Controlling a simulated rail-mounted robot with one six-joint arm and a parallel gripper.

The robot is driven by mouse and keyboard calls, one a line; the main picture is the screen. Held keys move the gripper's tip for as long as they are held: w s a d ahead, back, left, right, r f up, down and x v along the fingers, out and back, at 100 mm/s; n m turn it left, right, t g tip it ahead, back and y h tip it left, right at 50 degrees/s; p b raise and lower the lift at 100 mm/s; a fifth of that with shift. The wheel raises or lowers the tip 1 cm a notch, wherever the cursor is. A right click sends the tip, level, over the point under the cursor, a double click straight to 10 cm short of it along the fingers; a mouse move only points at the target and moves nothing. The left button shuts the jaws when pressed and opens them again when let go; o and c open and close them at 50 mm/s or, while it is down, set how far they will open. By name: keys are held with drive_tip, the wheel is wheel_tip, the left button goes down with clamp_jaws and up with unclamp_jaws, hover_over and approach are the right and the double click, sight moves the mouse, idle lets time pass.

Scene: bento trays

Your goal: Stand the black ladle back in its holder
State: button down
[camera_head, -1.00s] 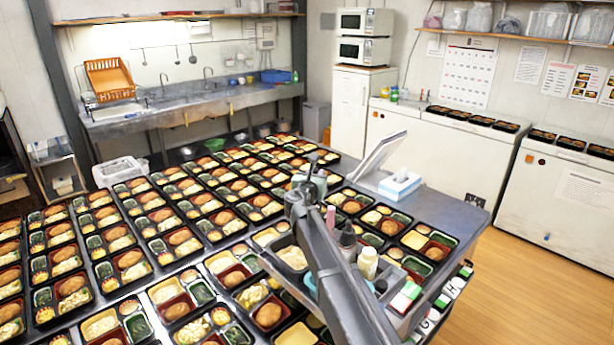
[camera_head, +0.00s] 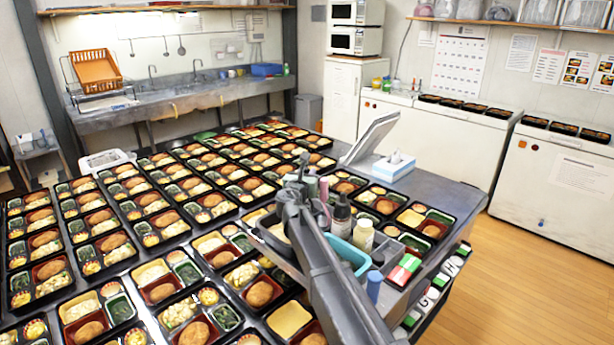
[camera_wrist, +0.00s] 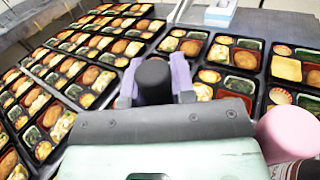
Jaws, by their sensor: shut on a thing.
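My gripper (camera_wrist: 155,90) has its two purple-grey fingers closed on both sides of a thick black rounded piece (camera_wrist: 152,72), seemingly the end of the black ladle's handle. The rest of the ladle is hidden in the wrist view. In the head view my gripper (camera_head: 304,172) is above the tray table near the group of bottles, small and partly covered by my arm. I cannot make out the ladle's bowl there. No holder can be told for certain among the containers beside my arm.
A pink-topped item (camera_wrist: 288,134) stands close to the right of my gripper. Dark and white bottles (camera_head: 362,236), a teal tub (camera_head: 342,252) and a tissue box (camera_head: 394,168) crowd the table's right side. Filled bento trays (camera_head: 150,270) cover most of the rest.

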drive_tip(key=c, duration=0.9)
unclamp_jaws()
drive_tip(key=shift+o, duration=0.2)
drive_tip(key=v, duration=1)
drive_tip(key=shift+s, duration=0.4)
